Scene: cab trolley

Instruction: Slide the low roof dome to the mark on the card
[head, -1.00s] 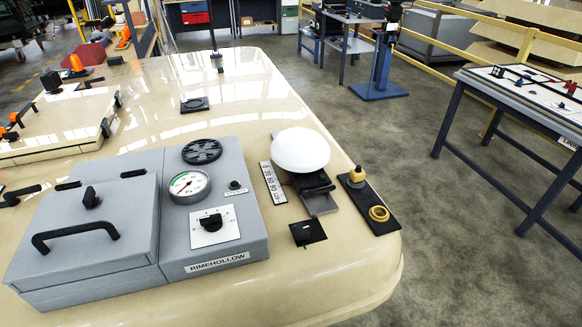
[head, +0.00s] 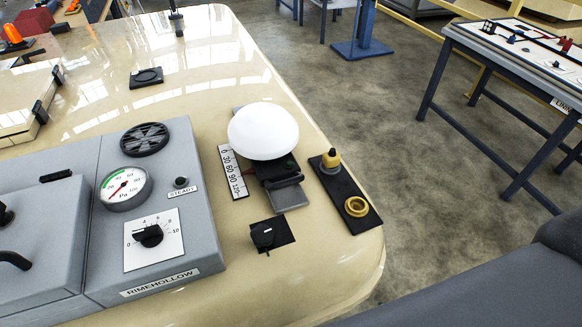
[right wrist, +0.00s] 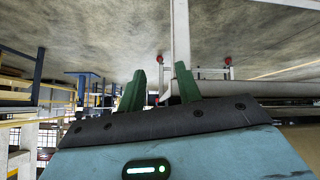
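The low roof dome (head: 263,131) is a white, smooth, rounded cap on a dark slide with a grey plate (head: 290,198), towards the right side of the cream roof. A white scale card (head: 233,172) with printed numbers stands just left of the dome and slide. Which number is marked on the card is too small to tell. My right gripper (right wrist: 160,92) shows in the right wrist view with its two green fingers apart and nothing between them. It is away from the dome. My left gripper is in neither current view.
A grey RIMEHOLLOW box (head: 160,285) with gauge and dial stands left of the card. A black switch plate (head: 272,234) lies in front of the slide. A black plate (head: 345,195) with yellow fittings lies to the right, near the roof edge. A table (head: 520,60) stands beyond.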

